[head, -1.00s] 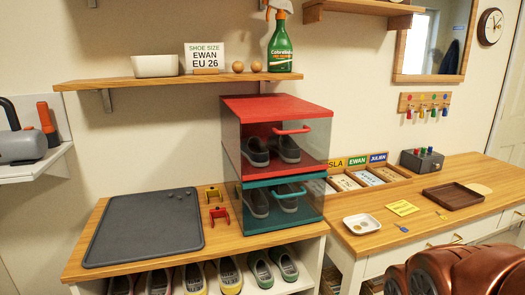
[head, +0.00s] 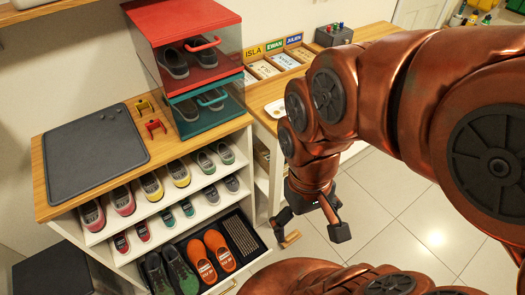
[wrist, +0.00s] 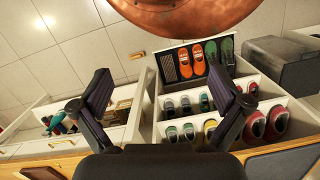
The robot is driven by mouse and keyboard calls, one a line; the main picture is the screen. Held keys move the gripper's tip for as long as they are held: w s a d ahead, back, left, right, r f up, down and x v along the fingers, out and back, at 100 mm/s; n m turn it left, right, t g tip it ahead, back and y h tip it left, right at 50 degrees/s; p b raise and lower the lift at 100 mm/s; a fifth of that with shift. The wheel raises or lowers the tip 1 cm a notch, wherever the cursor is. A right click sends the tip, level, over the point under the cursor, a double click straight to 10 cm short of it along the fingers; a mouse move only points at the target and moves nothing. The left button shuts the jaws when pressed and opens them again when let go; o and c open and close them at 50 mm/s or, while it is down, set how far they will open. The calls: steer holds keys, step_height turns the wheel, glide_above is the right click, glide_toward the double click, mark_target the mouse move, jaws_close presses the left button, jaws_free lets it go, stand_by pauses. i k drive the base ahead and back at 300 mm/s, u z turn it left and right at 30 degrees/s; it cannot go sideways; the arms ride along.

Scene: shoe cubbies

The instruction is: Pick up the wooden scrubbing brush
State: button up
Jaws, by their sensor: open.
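The bottom drawer (head: 262,257) holds orange shoes (head: 209,257), dark green shoes and a ridged brown patch (head: 240,236). Several shoe pairs fill the shelves. Red (head: 190,20) and teal boxes and a grey mat (head: 95,150) sit on top. Tiled floor (head: 385,215) lies open at right.

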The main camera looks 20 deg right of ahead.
mark_target(293, 237)
steer(key=z, duration=0.05)
steer(key=k, duration=0.5)
steer(key=z, duration=0.6)
steer(key=i, duration=0.2)
steer(key=u, duration=4.2)
steer(key=k, duration=1.65)
steer(key=z, duration=1.25)
